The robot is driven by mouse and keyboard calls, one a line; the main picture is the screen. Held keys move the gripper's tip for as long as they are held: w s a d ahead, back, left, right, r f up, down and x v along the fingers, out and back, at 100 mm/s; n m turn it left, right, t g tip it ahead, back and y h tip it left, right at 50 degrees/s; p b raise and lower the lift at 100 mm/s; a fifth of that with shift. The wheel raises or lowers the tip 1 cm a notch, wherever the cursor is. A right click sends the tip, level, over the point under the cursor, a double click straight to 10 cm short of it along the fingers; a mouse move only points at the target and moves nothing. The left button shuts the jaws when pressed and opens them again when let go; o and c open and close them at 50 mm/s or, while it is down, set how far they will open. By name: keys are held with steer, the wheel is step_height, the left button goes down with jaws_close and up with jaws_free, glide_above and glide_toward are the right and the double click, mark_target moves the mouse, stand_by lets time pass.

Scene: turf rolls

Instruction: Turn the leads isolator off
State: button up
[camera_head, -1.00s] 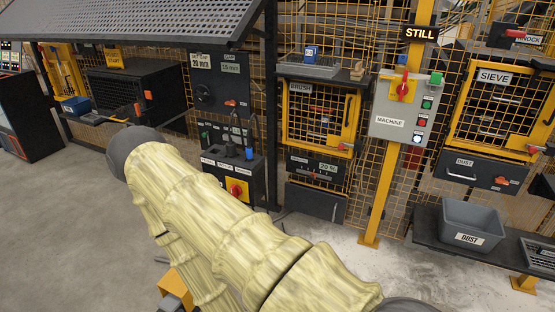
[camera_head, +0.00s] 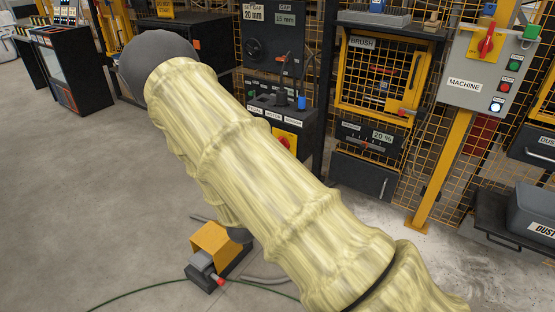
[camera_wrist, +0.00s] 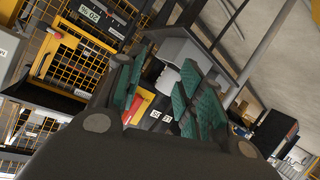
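A dark box with several leads plugged into its top stands at the middle of the head view. On its front is a red rotary knob (camera_head: 284,142) on a yellow plate, which I take as the leads isolator. My yellow-sleeved arm covers the box's lower left part. My gripper (camera_wrist: 158,98) shows only in the wrist view. Its green-padded fingers are apart, with nothing held between them. Beyond them are a grey box (camera_wrist: 190,50) and a red and yellow patch; I cannot tell whether this is the isolator.
A grey machine panel (camera_head: 485,75) with another red knob on yellow (camera_head: 487,42) hangs on the right post. A caged brush unit (camera_head: 380,80) stands between. A yellow and grey foot-pedal-like unit (camera_head: 215,255) and cables lie on the floor. The left floor is open.

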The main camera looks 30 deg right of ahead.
steer(key=w+d+r+m+g+h+b, duration=0.1)
steer(key=w+d+r+m+h+b, duration=0.1)
steer(key=w+r+m+h+b, duration=0.65)
steer(key=w+d+r+n+y+p, duration=0.1)
steer(key=w+d+r+y, duration=0.1)
steer(key=d, duration=0.7)
steer(key=shift+w+d+r+n+y, duration=0.15)
steer(key=shift+w+r+n+y, duration=0.2)
steer(key=shift+w+r, duration=0.6)
steer(key=shift+f, duration=0.1)
steer(key=shift+p, duration=0.3)
jaws_close()
